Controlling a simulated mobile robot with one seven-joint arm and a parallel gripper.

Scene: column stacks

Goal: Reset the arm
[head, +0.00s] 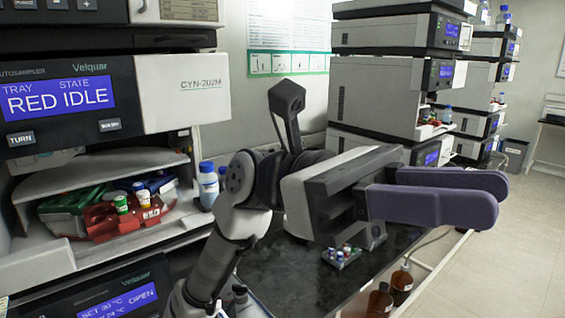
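My gripper (470,196) is in the middle right of the head view, at the end of my arm. Its two purple fingers point right and stand apart with a gap between them. Nothing shows between the fingers. My gripper is in the air above the dark bench top (290,268), in front of the instrument stacks. My arm rises from the bottom of the view and bends to the right at the gripper.
The autosampler (95,95) at left reads RED IDLE; its open bay holds red (125,217) and green (70,203) trays with vials. A blue-capped bottle (208,184) stands beside it. A small vial rack (341,256) sits below my gripper. Brown bottles (401,282) stand low right. Instrument stacks (385,95) stand behind.

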